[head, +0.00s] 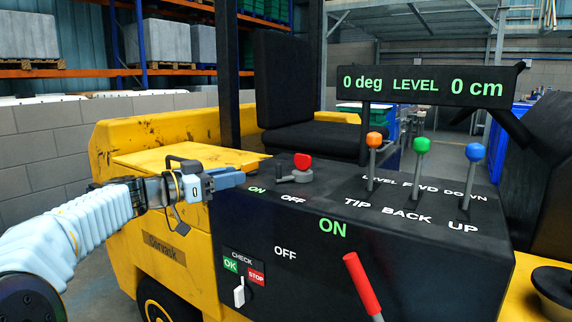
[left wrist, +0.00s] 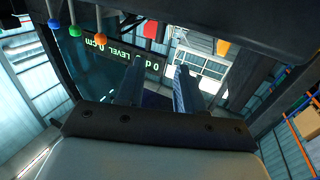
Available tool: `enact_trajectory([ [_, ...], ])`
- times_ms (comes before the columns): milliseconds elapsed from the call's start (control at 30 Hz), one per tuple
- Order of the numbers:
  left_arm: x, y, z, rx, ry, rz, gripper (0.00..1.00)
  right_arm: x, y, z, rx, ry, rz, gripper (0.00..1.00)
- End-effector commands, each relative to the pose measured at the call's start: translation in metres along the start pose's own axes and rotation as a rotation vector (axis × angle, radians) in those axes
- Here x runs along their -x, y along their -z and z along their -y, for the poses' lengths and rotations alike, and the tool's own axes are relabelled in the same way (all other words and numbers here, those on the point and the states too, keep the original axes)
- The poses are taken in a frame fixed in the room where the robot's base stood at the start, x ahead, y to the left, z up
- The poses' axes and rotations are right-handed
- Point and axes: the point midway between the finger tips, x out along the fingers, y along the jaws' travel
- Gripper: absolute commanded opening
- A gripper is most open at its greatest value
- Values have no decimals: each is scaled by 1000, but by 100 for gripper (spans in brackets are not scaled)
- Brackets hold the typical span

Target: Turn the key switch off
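The key switch (head: 300,166), with a red top and a grey base, stands on the black console top in the head view, behind the ON and OFF labels. Which label it is turned to is hard to tell. A red part, likely its top (left wrist: 150,29), shows beyond the fingertips in the left wrist view. My left gripper (head: 240,175) is to the left of the key switch, pointing at it and apart from it. Its two fingers (left wrist: 159,78) are spread with nothing between them in the left wrist view. My right gripper is not in view.
Three levers with orange (head: 374,140), green (head: 421,145) and blue (head: 475,152) balls stand to the right. A display (head: 424,86) reads 0 deg, LEVEL, 0 cm. A red-handled lever (head: 361,284) and a small white switch (head: 239,293) are on the console front.

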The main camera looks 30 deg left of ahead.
Motion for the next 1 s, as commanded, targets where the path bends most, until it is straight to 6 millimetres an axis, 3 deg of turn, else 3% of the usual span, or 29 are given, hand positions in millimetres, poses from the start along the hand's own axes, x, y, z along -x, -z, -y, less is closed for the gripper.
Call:
enact_trajectory([
  [400,-89,-1,-1,2,-4,1,37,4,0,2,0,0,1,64],
  [600,-121,0,-1,2,-3,-1,37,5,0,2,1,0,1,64],
  [1000,-134,0,0,1,-1,-1,37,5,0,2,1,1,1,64],
])
